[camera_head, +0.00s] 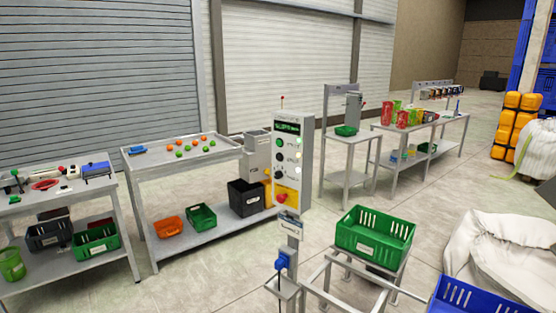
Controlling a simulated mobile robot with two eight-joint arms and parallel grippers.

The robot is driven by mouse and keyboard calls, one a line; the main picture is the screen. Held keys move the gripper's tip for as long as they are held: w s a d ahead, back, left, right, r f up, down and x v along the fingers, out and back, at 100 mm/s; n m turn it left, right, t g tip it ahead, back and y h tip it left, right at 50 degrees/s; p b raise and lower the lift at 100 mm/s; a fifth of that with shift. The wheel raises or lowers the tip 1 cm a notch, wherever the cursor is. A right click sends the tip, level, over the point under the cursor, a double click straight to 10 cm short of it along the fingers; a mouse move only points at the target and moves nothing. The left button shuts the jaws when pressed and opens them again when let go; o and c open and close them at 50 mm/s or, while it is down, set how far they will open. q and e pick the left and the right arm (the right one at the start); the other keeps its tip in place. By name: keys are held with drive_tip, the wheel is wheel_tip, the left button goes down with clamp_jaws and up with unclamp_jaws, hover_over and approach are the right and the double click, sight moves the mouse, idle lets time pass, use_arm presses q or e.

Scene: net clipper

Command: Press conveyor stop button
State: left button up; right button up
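A white control box (307,165) stands on a post in the middle of the view. It has a dark display with green text (287,127) at the top and a green round button or lamp (279,142) below it. Several small knobs run down its face. A red button (282,198) sits on a yellow panel (292,198) at the bottom of the box. Neither of my grippers shows in the head view, and nothing touches the box.
A green crate (374,234) stands on a small stand right of the post. A blue crate (470,296) and white sack (500,255) are at the lower right. A table with orange and green balls (140,162) is at the left. Metal rails (345,292) run in front.

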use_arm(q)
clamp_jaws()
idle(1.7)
